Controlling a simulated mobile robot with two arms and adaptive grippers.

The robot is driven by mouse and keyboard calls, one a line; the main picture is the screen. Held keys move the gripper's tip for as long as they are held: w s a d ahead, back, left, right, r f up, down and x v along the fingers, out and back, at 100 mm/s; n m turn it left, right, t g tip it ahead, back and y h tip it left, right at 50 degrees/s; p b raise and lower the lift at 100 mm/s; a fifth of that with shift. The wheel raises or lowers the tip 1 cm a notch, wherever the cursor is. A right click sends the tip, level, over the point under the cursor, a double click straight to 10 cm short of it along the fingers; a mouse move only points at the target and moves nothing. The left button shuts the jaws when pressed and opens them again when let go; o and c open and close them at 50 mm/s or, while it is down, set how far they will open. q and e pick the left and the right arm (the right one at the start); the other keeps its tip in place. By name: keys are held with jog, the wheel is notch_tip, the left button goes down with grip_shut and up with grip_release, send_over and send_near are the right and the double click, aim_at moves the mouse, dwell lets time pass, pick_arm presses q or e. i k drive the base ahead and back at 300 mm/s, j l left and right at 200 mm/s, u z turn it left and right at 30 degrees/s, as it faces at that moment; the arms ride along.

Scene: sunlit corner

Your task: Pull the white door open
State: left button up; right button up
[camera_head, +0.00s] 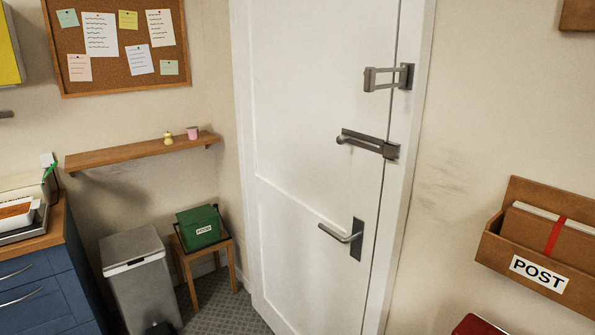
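The white door (315,120) fills the middle of the head view and appears closed in its white frame (413,110). A grey lever handle (342,236) on a dark plate sits low on its right side, the lever pointing left. Above it, a dark bar guard (368,143) reaches across the gap between door and frame. Higher up, a second metal bar latch (388,78) also spans from the frame onto the door. Neither of my grippers shows in the view.
Left of the door are a small wooden stool (228,247) with a green box (199,228), a grey bin (140,275), a blue cabinet (45,290) and a wall shelf (140,151). A wooden post holder (540,265) hangs at right. A red object (476,325) is partly visible below it.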

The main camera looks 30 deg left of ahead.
aim_at(302, 64)
jog(key=u, duration=1.05)
